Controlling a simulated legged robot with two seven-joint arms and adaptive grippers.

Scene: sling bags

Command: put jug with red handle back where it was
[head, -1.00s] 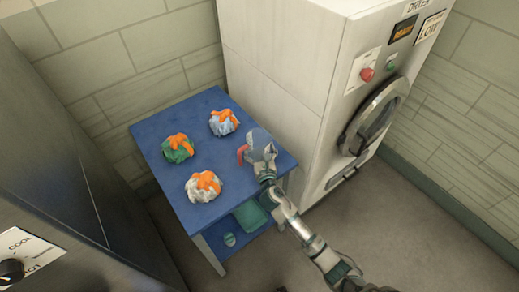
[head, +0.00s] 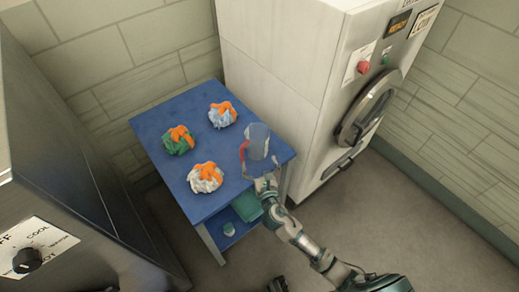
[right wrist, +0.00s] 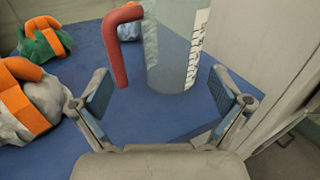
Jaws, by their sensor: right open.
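The jug (head: 258,141) is clear with a red handle (head: 244,151) on its left side. It stands upright on the right part of the blue table. In the right wrist view the jug (right wrist: 172,50) shows a white measuring scale, and its red handle (right wrist: 117,45) points left. My right gripper (head: 263,180) is open and empty at the near side of the jug. In the right wrist view its fingers (right wrist: 162,97) are spread wide, with the jug just beyond them, apart from both pads.
The blue table (head: 205,207) also holds a white bag (head: 205,178), a green bag (head: 178,141) and a light blue bag (head: 222,115), all with orange straps. The dryer (head: 280,75) stands close on the right. A teal item (head: 247,207) lies on the lower shelf.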

